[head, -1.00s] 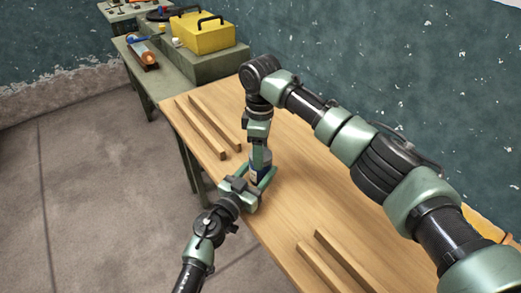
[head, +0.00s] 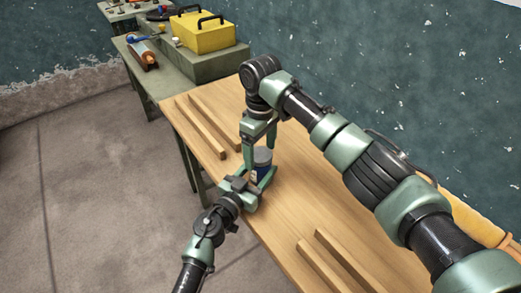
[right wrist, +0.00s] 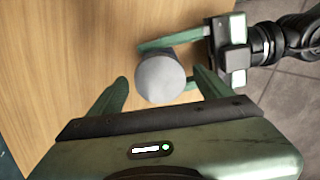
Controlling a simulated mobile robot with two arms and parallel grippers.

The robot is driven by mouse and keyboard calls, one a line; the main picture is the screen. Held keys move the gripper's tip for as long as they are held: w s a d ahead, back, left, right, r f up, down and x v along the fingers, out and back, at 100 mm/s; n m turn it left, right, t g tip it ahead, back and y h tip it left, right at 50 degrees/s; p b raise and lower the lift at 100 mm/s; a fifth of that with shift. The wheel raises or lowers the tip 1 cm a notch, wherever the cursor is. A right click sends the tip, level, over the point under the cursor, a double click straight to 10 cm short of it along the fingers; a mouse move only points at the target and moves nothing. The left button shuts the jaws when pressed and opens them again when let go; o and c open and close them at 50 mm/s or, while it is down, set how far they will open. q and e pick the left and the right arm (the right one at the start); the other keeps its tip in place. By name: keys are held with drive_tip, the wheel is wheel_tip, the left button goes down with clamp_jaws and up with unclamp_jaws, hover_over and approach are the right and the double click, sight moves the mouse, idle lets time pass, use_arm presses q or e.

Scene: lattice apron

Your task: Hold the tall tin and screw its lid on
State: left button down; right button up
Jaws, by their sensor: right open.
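The tall tin (head: 261,174) stands upright near the front edge of the wooden table, partly hidden by my left gripper. Its round grey lid (right wrist: 161,80) sits on top; I cannot tell how tightly. The lid also shows in the head view (head: 263,155). My left gripper (head: 262,184) comes in low from the front, one finger on each side of the tin, and looks shut on it. In the right wrist view its fingers (right wrist: 172,62) flank the tin below the lid. My right gripper (head: 259,143) points down above the tin, open, its fingers apart from the lid.
Two wooden strips (head: 207,126) lie to the left on the table (head: 310,195), and two more (head: 330,262) lie at the front right. A side bench behind holds a yellow toolbox (head: 203,33). The table between the tin and the right strips is clear.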

drive_tip(key=shift+r, duration=2.25)
drive_tip(key=shift+c, duration=0.5)
wheel_tip(320, 180, up, 4)
drive_tip(key=shift+f+n, duration=0.25)
drive_tip(key=shift+n, duration=0.15)
drive_tip(key=shift+f, duration=0.1)
drive_tip(key=shift+f, duration=3.95)
